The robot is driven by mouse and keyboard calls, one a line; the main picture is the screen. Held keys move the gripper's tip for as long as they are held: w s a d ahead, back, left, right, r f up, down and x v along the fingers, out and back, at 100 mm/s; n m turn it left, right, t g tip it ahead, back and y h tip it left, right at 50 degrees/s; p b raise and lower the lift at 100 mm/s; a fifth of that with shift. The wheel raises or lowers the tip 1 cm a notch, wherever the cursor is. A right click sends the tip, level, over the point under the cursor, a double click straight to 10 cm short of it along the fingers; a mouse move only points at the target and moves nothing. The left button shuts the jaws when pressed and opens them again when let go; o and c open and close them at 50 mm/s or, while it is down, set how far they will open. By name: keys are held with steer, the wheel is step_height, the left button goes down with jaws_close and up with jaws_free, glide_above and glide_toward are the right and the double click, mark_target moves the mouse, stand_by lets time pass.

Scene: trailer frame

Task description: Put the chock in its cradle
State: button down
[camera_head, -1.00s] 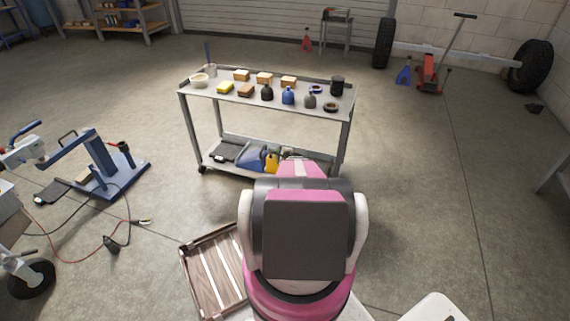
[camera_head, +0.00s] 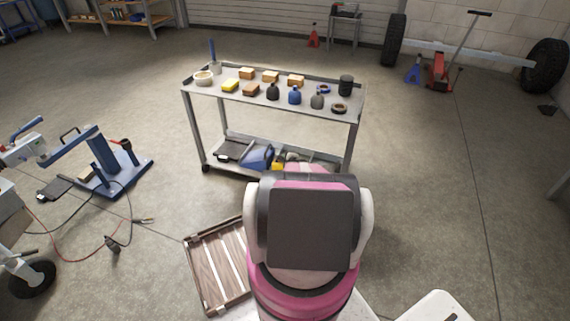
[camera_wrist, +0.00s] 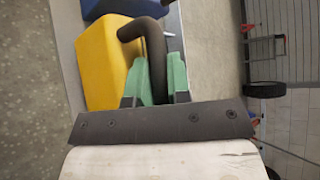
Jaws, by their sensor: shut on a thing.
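The yellow chock (camera_wrist: 103,65) shows in the wrist view as a wedge-shaped block with a dark bent handle (camera_wrist: 130,32). My gripper (camera_wrist: 157,82), with green finger pads, is shut on this handle, the block just to its left. In the head view a bit of yellow (camera_head: 277,167) shows at the cart's lower shelf (camera_head: 222,166), mostly hidden behind my arm. A blue block (camera_head: 257,157) lies beside it, also visible at the top of the wrist view (camera_wrist: 110,8). I cannot make out a cradle.
The cart's upper shelf (camera_head: 222,92) carries bottles, boxes and a bowl. A slatted wooden crate (camera_head: 188,262) lies on the floor left of my arm. A blue stand (camera_head: 105,160) with cables is at the left. The floor right of the cart is clear.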

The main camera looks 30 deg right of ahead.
steer(key=shift+f, duration=1.5)
steer(key=c, duration=1.1)
jaws_free()
steer(key=shift+o, duration=0.2)
